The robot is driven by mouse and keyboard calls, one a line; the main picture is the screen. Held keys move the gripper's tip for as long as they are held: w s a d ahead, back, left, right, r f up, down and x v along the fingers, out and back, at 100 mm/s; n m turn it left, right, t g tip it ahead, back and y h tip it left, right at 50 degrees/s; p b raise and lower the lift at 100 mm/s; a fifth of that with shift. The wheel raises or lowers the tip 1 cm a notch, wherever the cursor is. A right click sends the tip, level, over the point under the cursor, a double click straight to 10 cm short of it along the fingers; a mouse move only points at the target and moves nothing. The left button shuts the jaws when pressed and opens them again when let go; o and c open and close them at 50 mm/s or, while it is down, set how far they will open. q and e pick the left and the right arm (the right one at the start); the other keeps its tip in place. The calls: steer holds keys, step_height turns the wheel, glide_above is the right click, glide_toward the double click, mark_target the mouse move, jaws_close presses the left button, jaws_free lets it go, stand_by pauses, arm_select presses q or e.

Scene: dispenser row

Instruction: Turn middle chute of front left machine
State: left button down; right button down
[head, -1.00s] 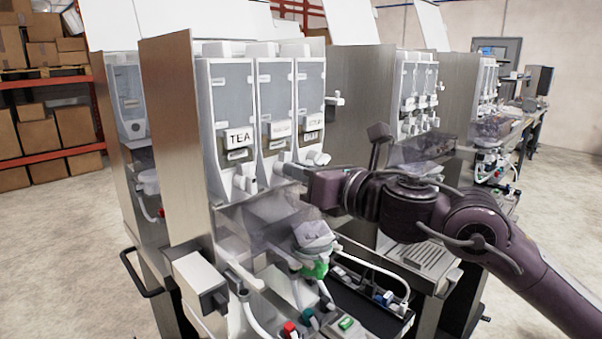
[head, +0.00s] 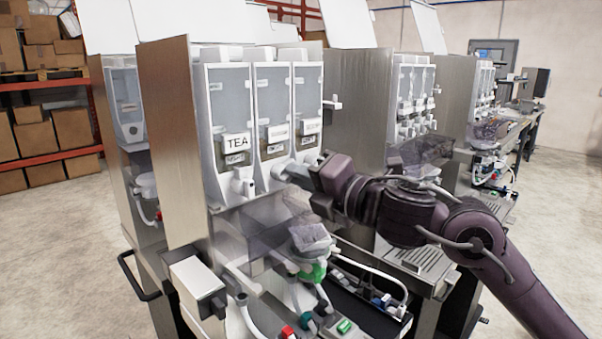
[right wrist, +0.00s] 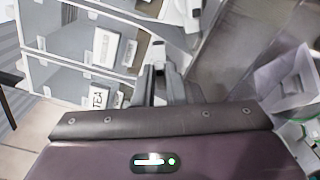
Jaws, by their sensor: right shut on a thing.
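The front left machine has three clear canisters side by side, the left one labelled TEA (head: 236,143). The middle chute (head: 283,169) is a white spout below the middle canister (head: 274,100). My right gripper (head: 310,174) reaches in from the right and is shut on the middle chute, covering its outer end. In the right wrist view the fingers (right wrist: 165,82) are close together around a pale part, with the canister labels to the left. The chute's exact angle is hard to tell. My left gripper is not in view.
The left chute (head: 242,182) and the right chute lie close on either side. A translucent cover (head: 262,226) and the mixing bowls with hoses sit below. Steel side panels (head: 171,140) flank the canisters. A second machine (head: 412,95) stands to the right.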

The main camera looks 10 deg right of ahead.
steer(key=m+p, duration=0.1)
steer(key=m, duration=0.2)
steer(key=m+p, duration=0.2)
steer(key=m, duration=0.2)
steer(key=m+p, duration=0.1)
steer(key=m, duration=0.2)
steer(key=shift+f+m+p, duration=0.3)
steer(key=shift+f, duration=0.1)
stand_by(0.3)
steer(key=c, duration=1.5)
jaws_free()
steer(key=b+v, duration=0.2)
steer(key=v, duration=0.6)
